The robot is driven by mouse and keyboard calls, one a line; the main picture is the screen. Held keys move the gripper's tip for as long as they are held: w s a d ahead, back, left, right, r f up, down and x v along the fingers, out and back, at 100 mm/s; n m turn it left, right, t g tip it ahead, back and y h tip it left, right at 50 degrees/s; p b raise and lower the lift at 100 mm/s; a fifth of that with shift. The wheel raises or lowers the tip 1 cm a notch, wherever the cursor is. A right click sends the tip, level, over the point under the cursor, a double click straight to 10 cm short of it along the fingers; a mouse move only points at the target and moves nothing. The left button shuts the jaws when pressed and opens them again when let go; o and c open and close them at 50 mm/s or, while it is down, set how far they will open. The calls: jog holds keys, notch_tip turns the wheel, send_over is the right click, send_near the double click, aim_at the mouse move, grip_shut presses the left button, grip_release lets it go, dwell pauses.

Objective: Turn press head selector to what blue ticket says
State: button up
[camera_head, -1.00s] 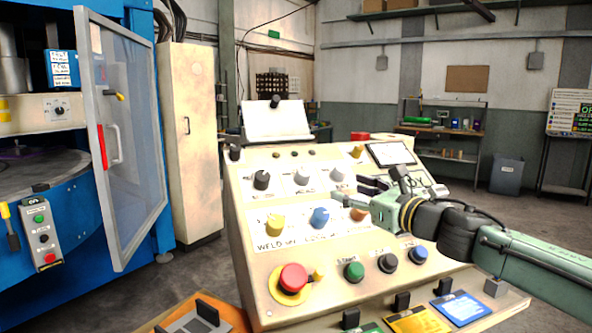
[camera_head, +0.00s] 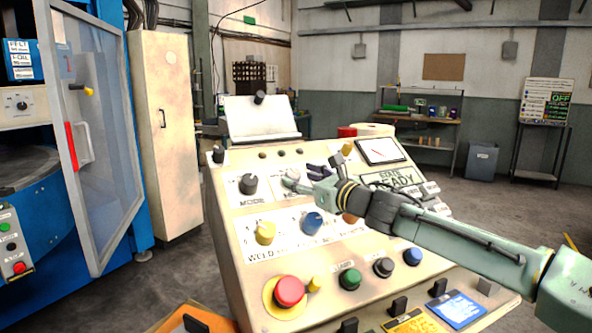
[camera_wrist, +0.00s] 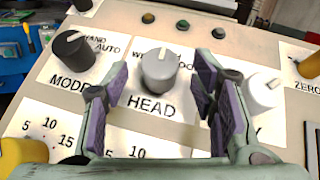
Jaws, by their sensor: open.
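The head selector is a light grey knob (camera_wrist: 158,70) with a pale line toward its top, above the label HEAD. In the head view the selector (camera_head: 291,179) sits on the sloped panel, right of the black mode knob (camera_head: 248,184). My gripper (camera_wrist: 162,74) is open, with purple-padded fingers on either side of the selector, apart from it; in the head view my gripper (camera_head: 315,173) is close to its right. The blue ticket (camera_head: 458,308) lies at the panel's lower right; its writing is too small to read.
A white knob (camera_wrist: 262,91) stands right of my right finger. A yellow knob (camera_head: 265,233), a blue knob (camera_head: 312,223) and a red mushroom button (camera_head: 289,291) are lower on the panel. A yellow ticket (camera_head: 414,322) lies beside the blue one.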

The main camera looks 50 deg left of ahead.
jog(key=shift+w+a, duration=0.15)
jog(key=shift+a, duration=1.2)
jog(key=shift+c, duration=0.3)
jog(key=c, duration=1.1)
